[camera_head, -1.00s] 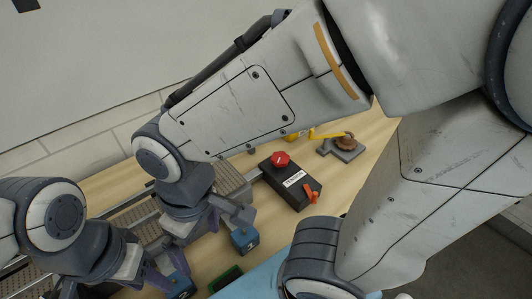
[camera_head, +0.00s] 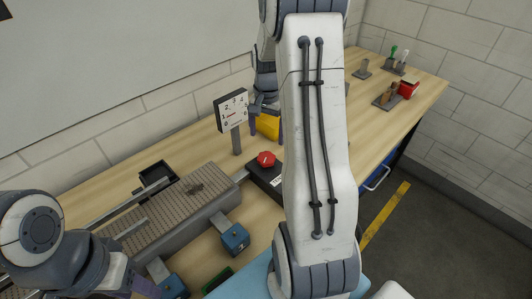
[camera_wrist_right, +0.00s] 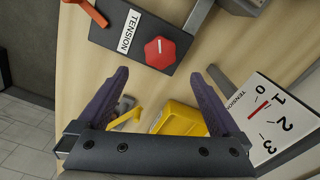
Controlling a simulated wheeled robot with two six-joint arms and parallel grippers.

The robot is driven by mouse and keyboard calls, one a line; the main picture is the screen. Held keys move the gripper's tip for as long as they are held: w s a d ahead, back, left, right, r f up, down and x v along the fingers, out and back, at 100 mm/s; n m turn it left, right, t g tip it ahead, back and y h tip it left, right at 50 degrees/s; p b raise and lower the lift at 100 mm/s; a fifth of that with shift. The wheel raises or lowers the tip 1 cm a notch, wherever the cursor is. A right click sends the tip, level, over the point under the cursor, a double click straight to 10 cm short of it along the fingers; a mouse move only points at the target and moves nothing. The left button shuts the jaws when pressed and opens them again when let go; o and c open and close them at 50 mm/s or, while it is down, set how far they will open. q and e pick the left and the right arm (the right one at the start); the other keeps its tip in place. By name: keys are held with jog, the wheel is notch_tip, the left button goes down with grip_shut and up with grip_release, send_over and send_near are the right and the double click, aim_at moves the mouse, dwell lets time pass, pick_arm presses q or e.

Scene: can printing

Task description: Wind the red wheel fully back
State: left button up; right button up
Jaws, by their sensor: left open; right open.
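The red wheel (camera_head: 266,159) is a knob on top of a dark box (camera_head: 256,172) labelled TENSION. In the right wrist view the red wheel (camera_wrist_right: 160,52) shows a white mark and lies just beyond my fingertips. My right gripper (camera_wrist_right: 160,76) is open and empty, its purple fingers spread and apart from the wheel. In the head view my right gripper (camera_head: 254,116) is small behind the box, partly hidden. The white dial (camera_head: 232,112) has a red needle near its low numbers; the dial (camera_wrist_right: 272,118) also shows in the wrist view. My left gripper (camera_head: 140,287) is at the bottom left, partly cropped.
An orange lever (camera_wrist_right: 88,12) is at the other end of the box. A yellow object (camera_wrist_right: 178,119) lies behind the wheel. A perforated conveyor (camera_head: 180,205) and blue blocks (camera_head: 235,239) are left of my right arm. A red container (camera_head: 408,89) stands far right.

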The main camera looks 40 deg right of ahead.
aim_at(266, 156)
notch_tip(266, 156, down, 9)
jog(key=shift+a+f+p, duration=0.1)
jog(key=shift+p, duration=0.75)
jog(key=c, duration=1.3)
jog(key=shift+c, duration=0.2)
jog(key=n, duration=0.5)
jog(key=shift+n+b, duration=0.3)
jog(key=n, duration=0.5)
jog(key=shift+n, duration=0.3)
jog(key=shift+w, duration=0.1)
